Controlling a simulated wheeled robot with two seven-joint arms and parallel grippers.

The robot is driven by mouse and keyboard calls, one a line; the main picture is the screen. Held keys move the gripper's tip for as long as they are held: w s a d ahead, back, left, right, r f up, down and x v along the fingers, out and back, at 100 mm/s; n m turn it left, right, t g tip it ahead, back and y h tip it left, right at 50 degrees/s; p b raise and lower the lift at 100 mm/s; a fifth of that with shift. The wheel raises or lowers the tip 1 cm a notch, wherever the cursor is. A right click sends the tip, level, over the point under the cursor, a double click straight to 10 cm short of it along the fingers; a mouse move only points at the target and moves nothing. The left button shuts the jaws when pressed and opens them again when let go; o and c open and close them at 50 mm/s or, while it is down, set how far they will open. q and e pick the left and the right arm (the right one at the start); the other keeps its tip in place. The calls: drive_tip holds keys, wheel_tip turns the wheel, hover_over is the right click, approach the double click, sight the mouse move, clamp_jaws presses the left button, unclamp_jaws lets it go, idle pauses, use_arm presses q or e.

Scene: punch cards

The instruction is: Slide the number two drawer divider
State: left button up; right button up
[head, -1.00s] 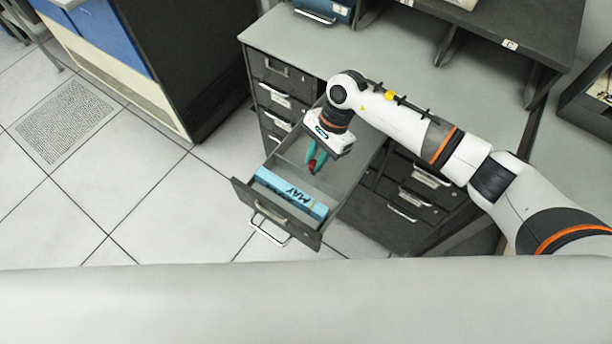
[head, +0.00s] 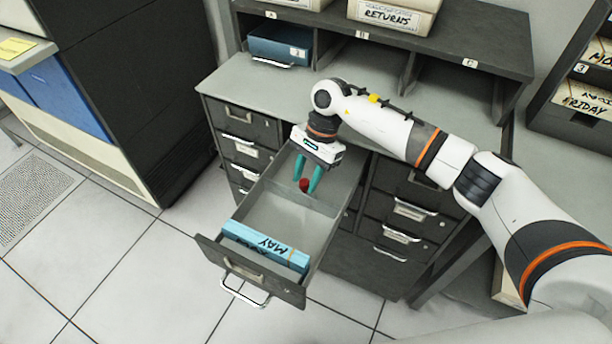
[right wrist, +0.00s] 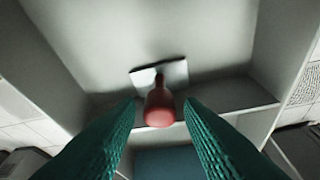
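A grey drawer (head: 326,239) is pulled out of the cabinet. A grey divider (head: 285,207) crosses it, with a red knob (head: 304,186) at its upper edge; no number on it is readable. In the right wrist view the knob (right wrist: 159,107) stands on a small metal plate (right wrist: 160,76). My right gripper (head: 307,186) points down into the drawer, with its teal fingers apart on either side of the knob. In the right wrist view the fingers (right wrist: 160,125) are spread, with gaps beside the knob. My left gripper is not in view.
A blue card box (head: 265,247) marked MAY lies at the drawer's front, with clear floor between it and the divider. Closed drawers (head: 410,205) flank the open one. A desk shelf (head: 440,48) stands behind, and a dark cabinet (head: 130,80) at left.

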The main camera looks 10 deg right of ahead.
drive_tip(key=shift+o, duration=0.4)
drive_tip(key=shift+w+d+r, duration=0.1)
drive_tip(key=shift+r, duration=0.2)
drive_tip(key=b+v, duration=0.2)
drive_tip(key=v, duration=0.9)
drive_tip(key=shift+r, duration=0.2)
drive_tip(key=shift+d, duration=0.1)
